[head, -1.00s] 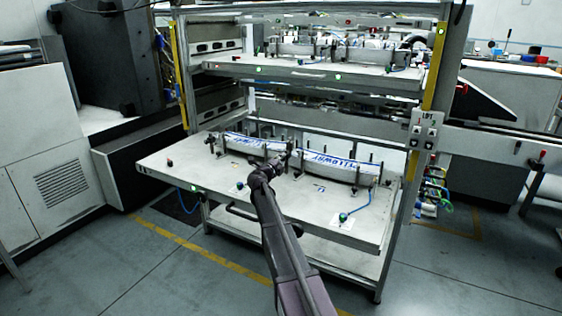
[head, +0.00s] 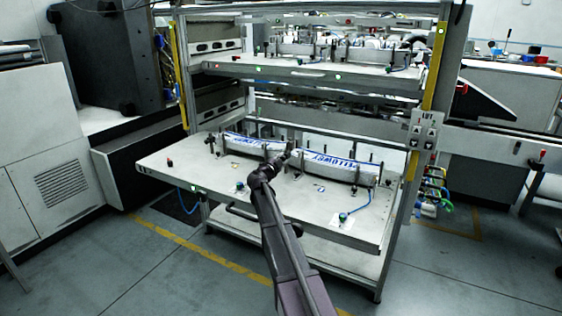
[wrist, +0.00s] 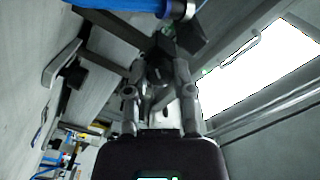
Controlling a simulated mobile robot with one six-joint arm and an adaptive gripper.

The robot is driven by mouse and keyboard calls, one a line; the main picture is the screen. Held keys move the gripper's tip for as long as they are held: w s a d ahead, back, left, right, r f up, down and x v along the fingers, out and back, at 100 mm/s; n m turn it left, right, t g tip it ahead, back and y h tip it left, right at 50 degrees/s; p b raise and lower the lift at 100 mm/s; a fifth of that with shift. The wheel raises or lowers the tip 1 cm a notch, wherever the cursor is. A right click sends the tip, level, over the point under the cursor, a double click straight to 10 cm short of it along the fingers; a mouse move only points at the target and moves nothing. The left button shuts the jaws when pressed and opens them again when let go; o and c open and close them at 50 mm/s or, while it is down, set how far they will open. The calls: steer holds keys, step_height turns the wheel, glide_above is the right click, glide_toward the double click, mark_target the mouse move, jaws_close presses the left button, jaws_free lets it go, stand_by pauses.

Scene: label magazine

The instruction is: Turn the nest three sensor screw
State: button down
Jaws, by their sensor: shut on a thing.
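In the head view my gripper (head: 286,154) is at the lower shelf, in the gap between two stacks of blue-and-white labels. In the wrist view the two fingers of my gripper (wrist: 160,68) close in around a small dark part, apparently the sensor screw. Fingers and shadow mostly hide it, so its exact shape and turn cannot be told. A dark block (wrist: 190,36) on a bar sits just beyond the fingertips. The right label stack (head: 332,167) stands in its nest beside my gripper; the left label stack (head: 252,144) is on the other side.
Upright posts and rods surround the stacks. The lower shelf (head: 178,163) is bare at its left and front, apart from small knobs and a blue cable (head: 357,206). The upper shelf (head: 300,72) hangs above. A post with buttons (head: 424,132) stands at the right.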

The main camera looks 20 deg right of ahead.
steer(key=shift+s+d, duration=0.1)
stand_by(0.4)
steer(key=shift+c, duration=2.2)
jaws_free()
steer(key=shift+v, duration=3.8)
steer(key=shift+c, duration=1.4)
